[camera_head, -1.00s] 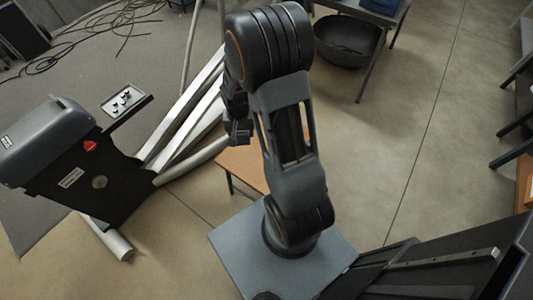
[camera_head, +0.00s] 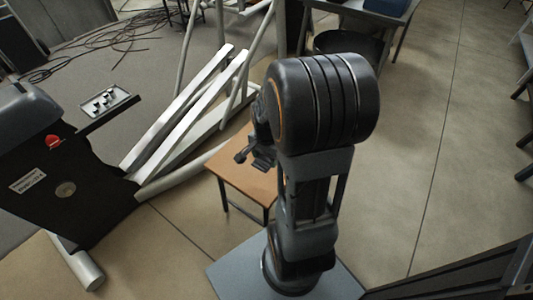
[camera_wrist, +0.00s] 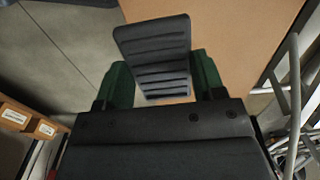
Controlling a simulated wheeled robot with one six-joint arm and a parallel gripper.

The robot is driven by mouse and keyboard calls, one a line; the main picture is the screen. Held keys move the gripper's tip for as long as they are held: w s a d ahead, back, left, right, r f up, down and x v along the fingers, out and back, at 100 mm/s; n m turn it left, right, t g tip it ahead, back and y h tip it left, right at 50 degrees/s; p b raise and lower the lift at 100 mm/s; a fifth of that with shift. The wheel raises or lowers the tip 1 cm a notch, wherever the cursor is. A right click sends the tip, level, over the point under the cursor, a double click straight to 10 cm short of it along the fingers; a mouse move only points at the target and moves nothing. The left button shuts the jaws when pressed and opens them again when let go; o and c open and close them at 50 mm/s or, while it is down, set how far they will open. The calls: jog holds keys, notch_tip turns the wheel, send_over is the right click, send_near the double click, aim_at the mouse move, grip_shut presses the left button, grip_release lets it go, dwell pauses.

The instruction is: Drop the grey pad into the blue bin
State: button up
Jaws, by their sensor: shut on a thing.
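My gripper (camera_wrist: 162,80) has its two green fingers shut on the sides of the grey pad (camera_wrist: 153,42), a ribbed dark grey slab, in the wrist view. The pad is over or in front of a brown wooden tabletop; I cannot tell whether it touches it. In the head view my gripper (camera_head: 252,157) is over the small wooden table, partly hidden by my arm. A blue container (camera_head: 388,6), which looks like the blue bin, sits on a grey table at the top, cut off by the frame edge. My gripper is well apart from it.
The small wooden table (camera_head: 232,174) stands left of my arm. White and grey machine bars (camera_head: 187,115) rise behind it. A black machine body (camera_head: 65,190) with a small tray (camera_head: 108,104) is at left. A dark round tub (camera_head: 347,43) is under the grey table.

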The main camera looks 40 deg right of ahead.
jog(key=w+d+f+b, duration=0.1)
jog(key=w+d+f, duration=0.1)
jog(key=w+f, duration=0.1)
jog(key=w+d+f+b, duration=0.2)
jog(key=w+f, duration=0.1)
jog(key=w, duration=0.1)
jog(key=w+d+f+b, duration=0.2)
jog(key=w+f, duration=0.1)
jog(key=w, duration=0.1)
jog(key=shift+w+d+f, duration=0.1)
jog(key=shift+w+d, duration=0.1)
jog(key=shift+w+d+f+b, duration=0.1)
jog(key=shift+w+f+b, duration=0.15)
jog(key=shift+f+b, duration=0.2)
jog(key=shift+w+f+b, duration=0.15)
jog(key=shift+f+b, duration=0.8)
jog(key=shift+f, duration=0.6)
jog(key=shift+f, duration=0.2)
jog(key=o, duration=1.2)
jog(key=shift+c, duration=0.2)
